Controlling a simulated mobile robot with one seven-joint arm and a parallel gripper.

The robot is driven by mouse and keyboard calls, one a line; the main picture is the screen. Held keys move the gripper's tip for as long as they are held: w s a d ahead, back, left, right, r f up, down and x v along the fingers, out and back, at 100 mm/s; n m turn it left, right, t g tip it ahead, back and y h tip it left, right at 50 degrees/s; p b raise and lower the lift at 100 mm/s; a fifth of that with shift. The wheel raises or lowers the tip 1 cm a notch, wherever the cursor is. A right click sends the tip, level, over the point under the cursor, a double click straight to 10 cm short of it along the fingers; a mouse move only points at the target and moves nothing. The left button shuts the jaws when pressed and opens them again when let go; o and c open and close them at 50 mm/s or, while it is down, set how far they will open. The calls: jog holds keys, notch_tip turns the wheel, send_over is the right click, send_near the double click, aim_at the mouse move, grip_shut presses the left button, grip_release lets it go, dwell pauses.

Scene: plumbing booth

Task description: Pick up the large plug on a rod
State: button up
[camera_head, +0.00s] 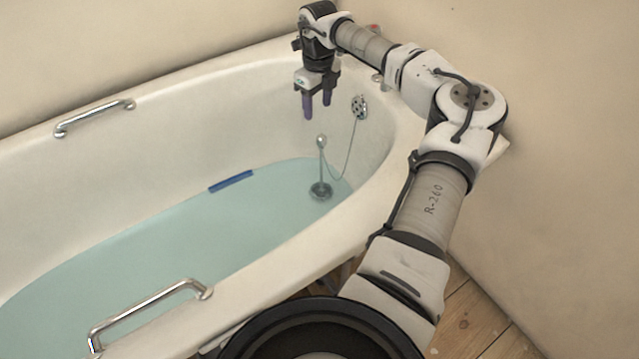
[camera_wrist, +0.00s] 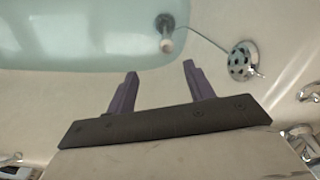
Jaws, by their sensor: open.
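The large plug on a rod (camera_head: 321,189) stands upright in the water at the right end of the bathtub in the head view. Its rod rises to a pale knob (camera_head: 321,142), with a chain running from it to the overflow plate (camera_head: 359,106). My gripper (camera_head: 317,113) points down, open and empty, above the knob and apart from it. In the wrist view my gripper's purple fingers (camera_wrist: 160,78) are spread with nothing between them. The plug (camera_wrist: 164,22) shows beyond them near the top, its knob (camera_wrist: 167,45) toward me.
The white bathtub (camera_head: 195,85) holds shallow bluish water. A blue strip (camera_head: 231,181) lies at the water's edge. Metal grab rails stand on the far rim (camera_head: 94,118) and near rim (camera_head: 150,310). The overflow plate (camera_wrist: 242,62) is right of the fingers in the wrist view. Taps (camera_wrist: 308,92) are farther right.

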aim_at(322, 136)
jog(key=f, duration=0.2)
jog(key=f+b, duration=0.1)
jog(key=f, duration=0.2)
jog(key=d+f, duration=0.1)
jog(key=f, duration=0.2)
jog(key=shift+w+f+b, duration=0.1)
jog(key=shift+f+b, duration=0.1)
jog(key=shift+b, duration=0.2)
notch_tip(322, 136, down, 6)
jog(key=shift+w+d+r+b, duration=0.1)
jog(key=shift+r+b, duration=0.1)
jog(key=shift+b, duration=0.7)
jog(key=shift+c, duration=0.3)
jog(key=shift+r, duration=0.1)
grip_shut()
